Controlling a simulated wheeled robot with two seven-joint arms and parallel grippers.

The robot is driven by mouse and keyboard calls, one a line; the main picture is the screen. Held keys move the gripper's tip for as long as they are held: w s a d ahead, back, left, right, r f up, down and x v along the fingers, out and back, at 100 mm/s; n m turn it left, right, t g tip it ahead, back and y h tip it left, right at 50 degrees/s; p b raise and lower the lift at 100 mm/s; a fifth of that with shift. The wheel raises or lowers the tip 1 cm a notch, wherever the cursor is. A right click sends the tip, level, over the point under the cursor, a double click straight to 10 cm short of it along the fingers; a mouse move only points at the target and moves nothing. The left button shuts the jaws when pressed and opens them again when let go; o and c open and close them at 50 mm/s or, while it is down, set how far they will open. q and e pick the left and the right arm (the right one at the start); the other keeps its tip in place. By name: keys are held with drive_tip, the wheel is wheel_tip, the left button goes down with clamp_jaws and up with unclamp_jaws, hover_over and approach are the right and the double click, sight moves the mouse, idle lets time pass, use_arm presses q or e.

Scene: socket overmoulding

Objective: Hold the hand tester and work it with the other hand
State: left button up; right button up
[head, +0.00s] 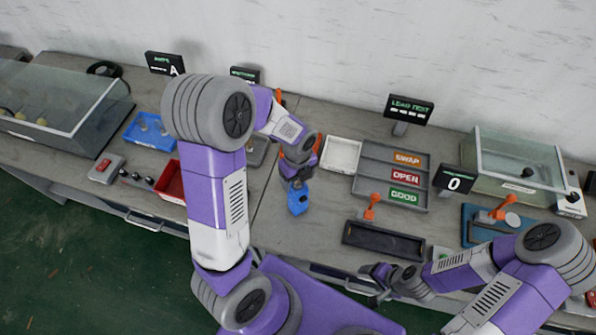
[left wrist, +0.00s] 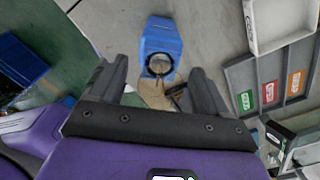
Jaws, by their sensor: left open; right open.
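A small blue device (head: 298,203), which looks like the hand tester, is near the front edge of the grey bench. In the left wrist view the blue device (left wrist: 162,38) shows a dark round ring and lies just beyond my fingertips. My left gripper (head: 296,184) is open above it, and its two fingers (left wrist: 158,72) stand apart with nothing clearly between them. Whether they touch the device cannot be told. My right gripper (head: 376,282) is open and empty, low in front of the bench's front edge, well to the right of the device.
A white tray (head: 341,154) and a grey rack with SWAP, OPEN and GOOD labels (head: 405,160) stand right of the device. A black tray (head: 383,242) lies near the front edge. A blue tray (head: 137,131) and red bin (head: 170,183) are left. An orange-handled lever (head: 500,210) stands right.

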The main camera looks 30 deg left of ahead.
sight(298, 197)
use_arm(q)
drive_tip(key=shift+f, duration=1.2)
use_arm(e)
drive_tip(key=shift+f, duration=0.1)
use_arm(q)
drive_tip(key=c, duration=1.1)
drive_tip(key=o, duration=0.5)
drive_tip(key=c, duration=0.5)
use_arm(e)
clamp_jaws()
idle(1.5)
